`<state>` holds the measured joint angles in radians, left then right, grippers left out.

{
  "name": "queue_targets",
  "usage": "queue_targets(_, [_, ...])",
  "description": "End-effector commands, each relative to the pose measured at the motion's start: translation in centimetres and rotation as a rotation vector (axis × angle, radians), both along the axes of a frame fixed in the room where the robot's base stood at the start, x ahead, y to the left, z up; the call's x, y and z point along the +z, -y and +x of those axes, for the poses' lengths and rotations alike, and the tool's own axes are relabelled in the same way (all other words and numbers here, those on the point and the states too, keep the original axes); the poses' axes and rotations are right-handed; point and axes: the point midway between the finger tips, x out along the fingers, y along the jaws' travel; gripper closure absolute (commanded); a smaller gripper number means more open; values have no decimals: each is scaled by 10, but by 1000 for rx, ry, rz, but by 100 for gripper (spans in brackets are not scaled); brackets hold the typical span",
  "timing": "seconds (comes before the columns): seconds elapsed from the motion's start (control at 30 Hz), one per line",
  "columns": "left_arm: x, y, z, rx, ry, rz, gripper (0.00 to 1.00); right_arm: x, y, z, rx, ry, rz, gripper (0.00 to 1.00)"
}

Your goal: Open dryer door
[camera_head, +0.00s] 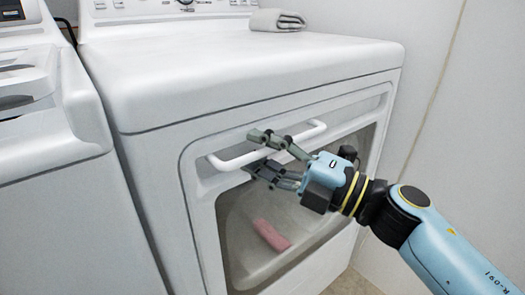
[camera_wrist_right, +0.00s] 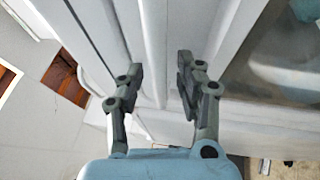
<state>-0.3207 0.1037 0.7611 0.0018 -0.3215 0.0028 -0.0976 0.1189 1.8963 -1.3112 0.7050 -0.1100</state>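The white dryer (camera_head: 250,70) has a closed front door with a dark-edged window and a white bar handle (camera_head: 312,131) along the door's top. My right gripper (camera_head: 262,153) is at the middle of this handle. Its fingers are apart, one above the bar and one below it. In the right wrist view my right gripper (camera_wrist_right: 160,78) also shows its two fingers apart, with white surfaces between them. I cannot tell whether either finger touches the bar. My left gripper is not in view.
A pink item (camera_head: 271,235) lies behind the door window. A folded grey towel (camera_head: 278,20) rests on the dryer top. A white washer (camera_head: 60,215) stands close on the left. A pale wall (camera_head: 440,100) is on the right.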

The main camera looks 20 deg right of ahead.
Motion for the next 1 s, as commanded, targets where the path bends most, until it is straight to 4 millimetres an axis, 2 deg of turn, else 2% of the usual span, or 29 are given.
queue_targets(0.17, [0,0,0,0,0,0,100,0,0,0,0,0,0,64])
queue_targets(0.47, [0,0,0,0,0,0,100,0,0,0,0,0,0,100])
queue_targets(1.0, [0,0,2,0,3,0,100,0,0,0,7,-1,2,100])
